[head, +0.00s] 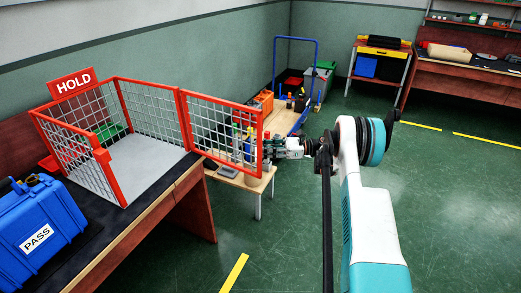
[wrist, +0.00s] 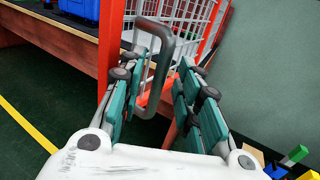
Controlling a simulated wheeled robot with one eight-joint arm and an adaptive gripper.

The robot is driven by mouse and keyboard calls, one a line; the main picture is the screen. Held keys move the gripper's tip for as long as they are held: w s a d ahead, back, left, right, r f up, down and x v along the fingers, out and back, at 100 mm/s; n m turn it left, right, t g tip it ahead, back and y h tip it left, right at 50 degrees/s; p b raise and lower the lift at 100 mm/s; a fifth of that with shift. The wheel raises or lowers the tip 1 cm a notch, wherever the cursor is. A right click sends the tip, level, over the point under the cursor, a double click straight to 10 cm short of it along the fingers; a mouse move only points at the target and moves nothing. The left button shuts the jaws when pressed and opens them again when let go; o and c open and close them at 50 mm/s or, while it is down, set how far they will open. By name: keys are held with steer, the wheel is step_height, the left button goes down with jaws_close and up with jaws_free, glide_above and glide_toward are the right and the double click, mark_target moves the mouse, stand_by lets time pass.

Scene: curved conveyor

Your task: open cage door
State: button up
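The cage has a red frame with pale mesh and a red HOLD sign (head: 73,84), and stands on the bench at left in the head view. Its door (head: 222,132) is swung outward to the right, leaving the cage front open. My gripper (head: 272,149) is at the door's free edge. In the wrist view, the grey looped door handle (wrist: 164,62) lies between the two teal fingers of my gripper (wrist: 157,78). The fingers are apart, with visible gaps around the handle. Contact with the handle cannot be told. The red door frame (wrist: 108,50) also shows there.
A blue PASS case (head: 40,222) sits on the bench (head: 125,237) left of the cage. A low wooden table (head: 257,184) with bottles stands behind the door. A blue-handled trolley (head: 296,39) is farther back. Green floor at right is clear.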

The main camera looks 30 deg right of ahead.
steer(key=v, duration=1)
steer(key=shift+d, duration=0.1)
